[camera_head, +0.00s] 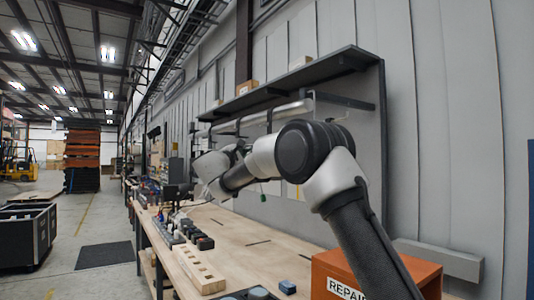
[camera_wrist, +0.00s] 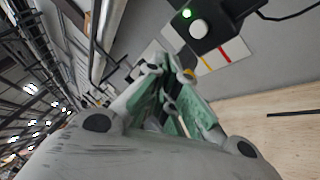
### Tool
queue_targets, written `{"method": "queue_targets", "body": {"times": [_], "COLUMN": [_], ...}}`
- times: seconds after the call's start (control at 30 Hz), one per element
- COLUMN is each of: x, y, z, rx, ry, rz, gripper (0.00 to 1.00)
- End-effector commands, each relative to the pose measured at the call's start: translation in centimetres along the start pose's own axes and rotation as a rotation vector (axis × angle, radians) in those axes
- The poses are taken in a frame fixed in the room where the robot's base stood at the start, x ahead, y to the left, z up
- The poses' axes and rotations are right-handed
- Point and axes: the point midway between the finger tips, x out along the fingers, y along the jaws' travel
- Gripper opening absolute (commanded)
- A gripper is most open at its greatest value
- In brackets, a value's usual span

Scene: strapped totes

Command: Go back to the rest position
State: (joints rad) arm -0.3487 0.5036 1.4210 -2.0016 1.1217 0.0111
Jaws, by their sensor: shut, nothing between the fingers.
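My gripper (camera_wrist: 170,75) shows in the wrist view with its green-padded fingers drawn together and nothing between them. In the head view my arm reaches from the lower right up and over to the left, above the workbench (camera_head: 262,242). The gripper end there is small and partly hidden behind my wrist, near the wall side of the bench. In the wrist view a dark box with a lit green lamp and a white round knob (camera_wrist: 199,29) is beyond the fingertips, at the top.
An orange bin (camera_head: 424,275) marked "REPAI..." stands at the bench's near right, beside my arm. A dark wall shelf (camera_head: 290,85) hangs above. A pale block with holes (camera_head: 200,270) and several dark pieces line the left edge. A black crate (camera_head: 22,240) stands on the floor.

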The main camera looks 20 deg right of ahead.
Motion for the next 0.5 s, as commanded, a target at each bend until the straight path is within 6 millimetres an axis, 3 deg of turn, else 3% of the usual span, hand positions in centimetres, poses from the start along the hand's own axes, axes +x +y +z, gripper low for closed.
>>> {"method": "queue_targets", "body": {"times": [0.37, 0.47, 0.5], "x": [0.0, 0.3, 0.4], "y": [0.0, -1.0, -2.2], "z": [0.0, -0.1, -0.3], "rx": [-0.001, 0.015, 0.025], "ry": [0.001, 0.009, 0.016], "rz": [0.000, -0.038, -0.077], "gripper": [0.00, 0.00, 0.00]}}
